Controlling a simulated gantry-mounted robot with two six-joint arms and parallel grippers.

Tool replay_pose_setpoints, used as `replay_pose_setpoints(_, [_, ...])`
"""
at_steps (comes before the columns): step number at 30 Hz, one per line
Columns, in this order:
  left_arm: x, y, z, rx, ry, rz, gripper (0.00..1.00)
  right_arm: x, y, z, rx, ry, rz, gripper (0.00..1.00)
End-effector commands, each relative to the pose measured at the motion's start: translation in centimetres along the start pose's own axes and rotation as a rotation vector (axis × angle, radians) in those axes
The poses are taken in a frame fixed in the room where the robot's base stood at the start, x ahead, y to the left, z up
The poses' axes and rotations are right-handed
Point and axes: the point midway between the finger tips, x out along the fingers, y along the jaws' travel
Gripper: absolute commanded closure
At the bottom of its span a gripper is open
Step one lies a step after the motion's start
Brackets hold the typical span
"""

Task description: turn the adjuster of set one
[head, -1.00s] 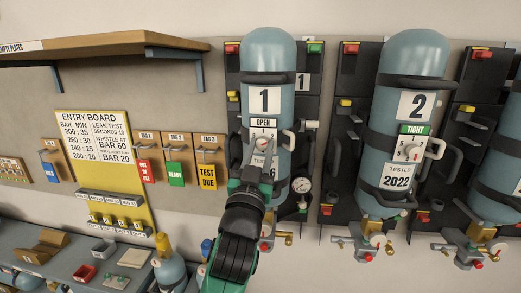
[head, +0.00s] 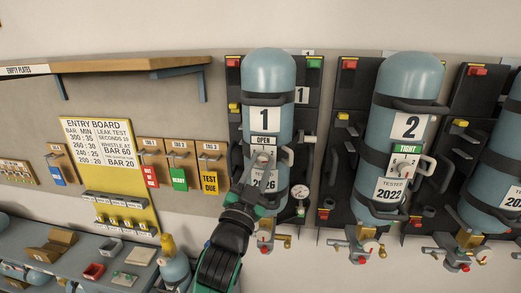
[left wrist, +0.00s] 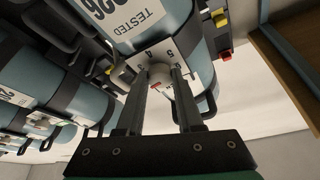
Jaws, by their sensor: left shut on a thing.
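Set one is a blue cylinder (head: 268,85) with a number 1 label, upright on a black backplate. Its OPEN sign (head: 263,140) sits above the adjuster's dial plate, which my left gripper mostly covers in the head view. My left gripper (head: 259,168) reaches up from below to this plate. In the left wrist view, the adjuster (left wrist: 160,73) is a pale round knob with a red mark, on a white numbered plate (left wrist: 149,52). The fingers of my left gripper (left wrist: 160,88) are shut on the knob, one on each side. My right gripper is not in view.
Set two (head: 408,85), with a TIGHT sign and its own dial, stands to the right, with another cylinder beyond. A gauge (head: 299,191) hangs beside set one. The entry board (head: 97,140) and tags are at left, above a bench (head: 60,262) with small trays.

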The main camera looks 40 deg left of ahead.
Motion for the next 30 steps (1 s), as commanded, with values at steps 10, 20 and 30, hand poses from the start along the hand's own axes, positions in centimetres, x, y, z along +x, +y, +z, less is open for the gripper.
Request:
replay_pose_setpoints(10, [0.4,-0.7,-0.8,0.3,-0.006,0.125,1.0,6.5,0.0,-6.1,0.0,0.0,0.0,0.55])
replay_pose_setpoints(20, [0.1,-0.5,-0.3,0.534,0.0,0.217,1.0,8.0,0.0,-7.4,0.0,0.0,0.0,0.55])
replay_pose_setpoints(30, [0.1,-0.5,-0.1,0.652,0.0,0.264,1.0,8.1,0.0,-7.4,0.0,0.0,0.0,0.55])
